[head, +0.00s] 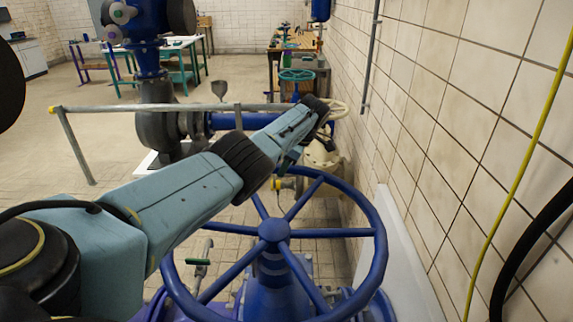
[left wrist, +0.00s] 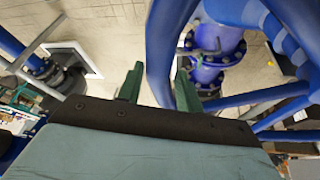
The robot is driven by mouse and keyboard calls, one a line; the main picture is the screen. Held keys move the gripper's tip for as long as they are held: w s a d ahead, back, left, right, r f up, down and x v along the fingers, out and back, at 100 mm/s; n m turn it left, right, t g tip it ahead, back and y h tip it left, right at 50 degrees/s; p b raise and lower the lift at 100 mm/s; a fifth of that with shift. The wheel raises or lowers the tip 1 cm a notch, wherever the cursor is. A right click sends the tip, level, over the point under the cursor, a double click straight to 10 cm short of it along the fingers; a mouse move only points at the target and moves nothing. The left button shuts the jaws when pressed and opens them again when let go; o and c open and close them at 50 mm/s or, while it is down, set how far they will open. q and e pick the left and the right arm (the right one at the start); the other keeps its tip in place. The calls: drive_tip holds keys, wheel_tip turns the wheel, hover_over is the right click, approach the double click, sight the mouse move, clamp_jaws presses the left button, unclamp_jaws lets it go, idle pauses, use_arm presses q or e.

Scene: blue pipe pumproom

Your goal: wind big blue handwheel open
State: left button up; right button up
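The big blue handwheel (head: 274,230) fills the lower middle of the head view, with its spokes meeting at a round hub. My left arm reaches from the left across the wheel, and my left gripper (head: 288,162) points down by the far rim. In the left wrist view the two green fingers of my left gripper (left wrist: 158,90) stand apart. The blue rim (left wrist: 163,65) runs between them in the picture, with a small gap beside the left finger. Whether either finger touches the rim cannot be told. My right gripper is in neither view.
A tiled wall (head: 450,130) with a yellow hose (head: 515,185) and a black hose stands close on the right. A railing (head: 150,108), a pump and blue pipes (head: 225,121) lie beyond the wheel. Open tiled floor (head: 50,140) shows at the left.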

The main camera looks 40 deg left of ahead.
use_arm(q)
drive_tip(key=shift+r, duration=0.15)
clamp_jaws()
drive_tip(key=shift+a+r, duration=0.1)
drive_tip(key=shift+a, duration=0.3)
